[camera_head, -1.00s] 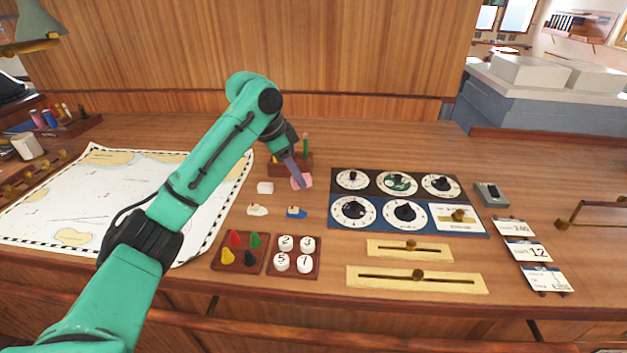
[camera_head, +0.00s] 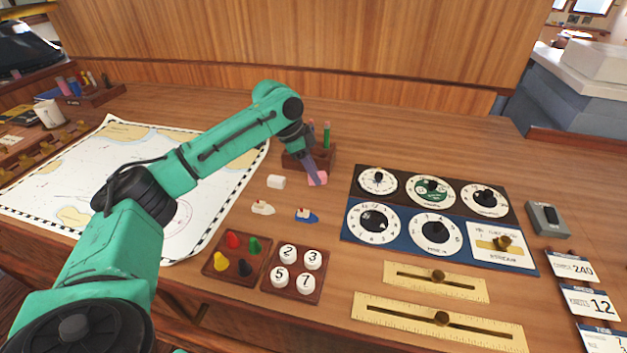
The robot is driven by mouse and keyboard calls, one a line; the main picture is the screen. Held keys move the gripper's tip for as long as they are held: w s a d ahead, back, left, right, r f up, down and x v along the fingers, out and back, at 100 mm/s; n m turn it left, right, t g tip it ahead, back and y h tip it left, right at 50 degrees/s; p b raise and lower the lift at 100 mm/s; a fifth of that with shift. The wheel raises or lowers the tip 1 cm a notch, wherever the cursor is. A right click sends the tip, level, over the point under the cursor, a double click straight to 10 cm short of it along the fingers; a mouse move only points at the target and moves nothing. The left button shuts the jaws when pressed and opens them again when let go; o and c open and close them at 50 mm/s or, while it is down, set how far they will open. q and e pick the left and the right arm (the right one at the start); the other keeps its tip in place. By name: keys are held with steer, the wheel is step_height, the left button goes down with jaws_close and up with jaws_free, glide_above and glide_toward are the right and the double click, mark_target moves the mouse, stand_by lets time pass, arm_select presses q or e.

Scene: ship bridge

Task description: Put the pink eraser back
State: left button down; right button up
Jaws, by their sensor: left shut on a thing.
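The pink eraser (camera_head: 318,178) is at the tip of my left gripper (camera_head: 314,175), which is shut on it. The eraser is just in front of a small dark wooden holder (camera_head: 294,158) with green pencils upright in it. I cannot tell whether the eraser touches the desk. My left arm hides part of the holder and the chart. My right gripper is not in view.
A white and a blue toy boat (camera_head: 306,215) lie in front. Nearer are a tray of coloured pegs (camera_head: 236,275) and a tray of numbered discs (camera_head: 274,289). A dial panel (camera_head: 348,233) stands to the right. A chart (camera_head: 45,205) covers the left.

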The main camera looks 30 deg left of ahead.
mark_target(313, 183)
arm_select(q)
steer(key=f, duration=0.3)
steer(key=shift+s, duration=0.25)
steer(key=shift+w+f, duration=0.1)
steer(key=shift+f, duration=0.1)
steer(key=c, duration=0.6)
jaws_free()
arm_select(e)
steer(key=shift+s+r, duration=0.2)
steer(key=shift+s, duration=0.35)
arm_select(q)
steer(key=b+v, duration=0.1)
steer(key=v, duration=1.1)
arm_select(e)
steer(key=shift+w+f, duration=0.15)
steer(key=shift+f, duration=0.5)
